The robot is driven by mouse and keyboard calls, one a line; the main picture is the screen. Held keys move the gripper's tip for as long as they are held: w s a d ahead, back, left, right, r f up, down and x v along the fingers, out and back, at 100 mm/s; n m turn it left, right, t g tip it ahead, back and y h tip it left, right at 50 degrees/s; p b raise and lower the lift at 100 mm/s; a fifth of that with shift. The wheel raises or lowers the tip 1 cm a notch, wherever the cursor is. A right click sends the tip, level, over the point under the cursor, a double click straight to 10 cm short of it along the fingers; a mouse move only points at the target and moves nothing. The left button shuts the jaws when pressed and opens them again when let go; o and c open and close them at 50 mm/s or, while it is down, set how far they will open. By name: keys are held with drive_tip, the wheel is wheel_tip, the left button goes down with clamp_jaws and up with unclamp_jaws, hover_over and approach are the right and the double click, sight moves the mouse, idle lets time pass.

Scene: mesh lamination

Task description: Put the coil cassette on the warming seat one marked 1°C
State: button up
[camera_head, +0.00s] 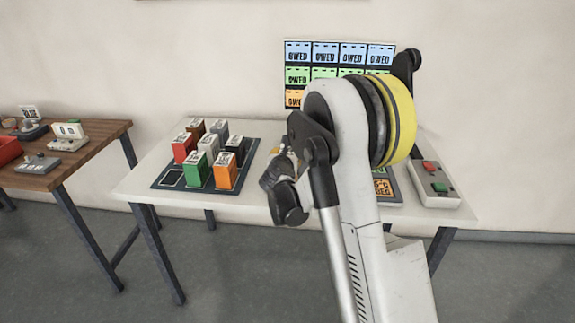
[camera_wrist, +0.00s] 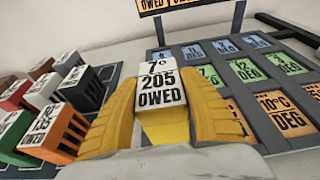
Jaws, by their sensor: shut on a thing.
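My gripper (camera_wrist: 160,78) is shut on a yellow coil cassette (camera_wrist: 165,126), held between its two yellow fingers. The cassette's white top label reads "7° 205 OWED". Ahead and to the right in the wrist view is a dark panel (camera_wrist: 182,69) with rows of blue, green and orange seats. The blue row (camera_wrist: 193,51) is farthest, and its markings are too small to read surely. I cannot tell which seat is marked 1°C. In the head view my arm hides the cassette and most of the panel.
A dark rack (camera_head: 166,186) with several coloured cassettes stands left on the white table (camera_head: 135,180). A board of "OWED" cards (camera_head: 297,52) is behind. A control box with red and green buttons (camera_head: 420,190) sits at the right. A wooden table (camera_head: 90,150) stands farther left.

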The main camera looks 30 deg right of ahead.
drive_tip(key=shift+f+b, duration=0.65)
drive_tip(key=shift+f, duration=0.95)
drive_tip(key=shift+f, duration=0.1)
drive_tip(key=shift+f, duration=0.15)
drive_tip(key=o, duration=1.4)
drive_tip(key=shift+c, duration=0.2)
